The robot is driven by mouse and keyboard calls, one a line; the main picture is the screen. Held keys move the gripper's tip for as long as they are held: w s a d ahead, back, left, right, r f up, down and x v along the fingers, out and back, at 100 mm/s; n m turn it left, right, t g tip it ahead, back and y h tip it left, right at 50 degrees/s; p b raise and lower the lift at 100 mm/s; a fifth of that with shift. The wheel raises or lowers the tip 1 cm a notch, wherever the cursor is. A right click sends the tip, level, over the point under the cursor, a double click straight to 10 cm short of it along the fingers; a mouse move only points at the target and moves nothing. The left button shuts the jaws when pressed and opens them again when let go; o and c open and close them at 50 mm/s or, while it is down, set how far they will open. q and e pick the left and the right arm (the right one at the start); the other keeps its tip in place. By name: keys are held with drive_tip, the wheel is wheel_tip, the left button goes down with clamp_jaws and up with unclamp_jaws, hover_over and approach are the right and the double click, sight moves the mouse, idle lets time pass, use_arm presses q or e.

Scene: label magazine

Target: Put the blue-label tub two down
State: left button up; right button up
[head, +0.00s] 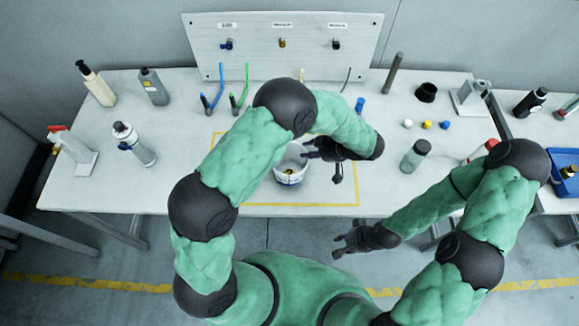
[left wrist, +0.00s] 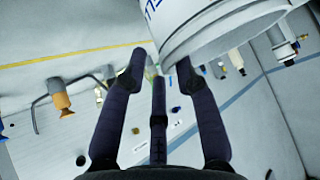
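A white tub (head: 291,177) with small dark blue markings stands near the front of the table, partly hidden by my left arm. It also shows large at the top of the left wrist view (left wrist: 220,28), with blue lettering at its edge. My left gripper (head: 326,168) is at the right side of the tub, with its fingers spread. In the left wrist view its fingers (left wrist: 160,75) are apart with the tub beyond the right fingertip; whether that finger touches it I cannot tell. My right gripper (head: 342,244) is open and empty in front of the table edge.
A yellow outline (head: 310,205) marks the table around the tub. A grey panel (head: 260,60) with labelled pegs stands at the back. Bottles (head: 133,144) stand at left; a grey jar (head: 415,155) and small coloured caps (head: 427,124) are at right. A blue bin (head: 563,160) is far right.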

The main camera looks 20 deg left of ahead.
use_arm(q)
drive_tip(key=x, duration=0.5)
drive_tip(key=shift+w+r, duration=0.1)
drive_tip(key=shift+r, duration=0.1)
clamp_jaws()
